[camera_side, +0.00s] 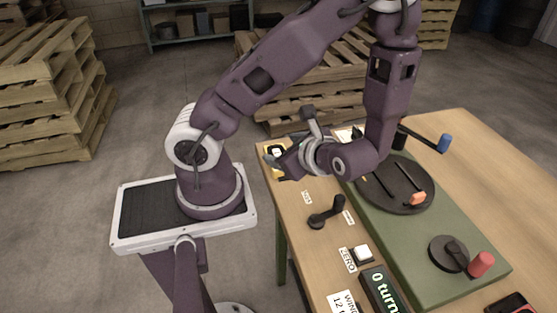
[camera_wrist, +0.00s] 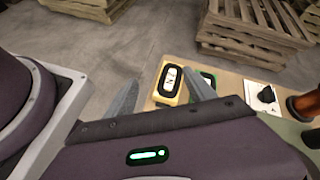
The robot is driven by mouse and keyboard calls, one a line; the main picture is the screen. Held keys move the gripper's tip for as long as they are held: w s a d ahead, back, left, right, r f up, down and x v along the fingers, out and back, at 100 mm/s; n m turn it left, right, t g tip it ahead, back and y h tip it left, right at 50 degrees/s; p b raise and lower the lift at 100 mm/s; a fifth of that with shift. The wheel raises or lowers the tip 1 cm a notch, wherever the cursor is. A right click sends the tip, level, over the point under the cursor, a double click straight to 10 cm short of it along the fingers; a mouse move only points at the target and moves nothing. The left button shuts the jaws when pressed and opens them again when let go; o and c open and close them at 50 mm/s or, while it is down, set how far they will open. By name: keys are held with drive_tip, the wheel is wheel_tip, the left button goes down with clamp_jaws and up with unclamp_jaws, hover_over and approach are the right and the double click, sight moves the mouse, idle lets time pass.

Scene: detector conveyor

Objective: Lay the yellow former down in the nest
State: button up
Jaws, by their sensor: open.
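A yellow-edged block (camera_wrist: 158,97) with a dark oval middle and a white piece in it lies on the table in the wrist view. It also shows at the table's far left corner in the side view (camera_side: 279,174). I take it for the yellow former, but cannot tell whether it is the former or a nest. A green-edged dark piece (camera_wrist: 209,77) lies just right of it, partly hidden by a finger. My gripper (camera_wrist: 165,92) is open and empty, its fingers spread apart, with the yellow block in view between them. In the side view my gripper (camera_side: 280,163) is close by that corner.
A green base (camera_side: 402,250) carries a dark turntable (camera_side: 383,194) with an orange block (camera_side: 418,198), a blue-knobbed lever (camera_side: 444,143) and a red-handled crank (camera_side: 481,264). A black handle (camera_side: 326,212), a white button (camera_side: 363,254) and a "0 turn" display (camera_side: 382,288) stand in front.

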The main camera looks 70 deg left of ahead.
drive_tip(key=f+m, duration=0.2)
drive_tip(key=a+f+m+t+y, duration=0.1)
drive_tip(key=f+m, duration=0.1)
drive_tip(key=w+a+f+m+t+y, duration=0.1)
drive_tip(key=f+m, duration=0.1)
drive_tip(key=f, duration=0.1)
drive_tip(key=shift+w+a, duration=0.1)
drive_tip(key=shift+a, duration=0.1)
drive_tip(key=x, duration=0.6)
drive_tip(key=shift+a+f, duration=0.3)
drive_tip(key=shift+f, duration=0.05)
clamp_jaws()
wheel_tip(320, 180, up, 10)
drive_tip(key=shift+r, duration=0.1)
drive_tip(key=w+d+r+m+t+h, duration=0.1)
drive_tip(key=w+d+m+t+h, duration=0.1)
drive_tip(key=w+d+m+t, duration=0.2)
drive_tip(key=w+d+m+t+h, duration=0.2)
drive_tip(key=w+d+m+t, duration=0.2)
drive_tip(key=w+d, duration=0.3)
drive_tip(key=w+d+r+m+t+h, duration=0.1)
drive_tip(key=w+d+m+t+h, duration=0.2)
drive_tip(key=w+d, duration=0.3)
drive_tip(key=shift+w+r+m+t, duration=0.15)
drive_tip(key=shift+w+m+t, duration=0.25)
drive_tip(key=shift+w, duration=0.3)
drive_tip(key=shift+w+r+m+t, duration=0.15)
drive_tip(key=shift+w+m+t, duration=0.2)
drive_tip(key=shift+w, duration=0.4)
drive_tip(key=shift+d, duration=0.1)
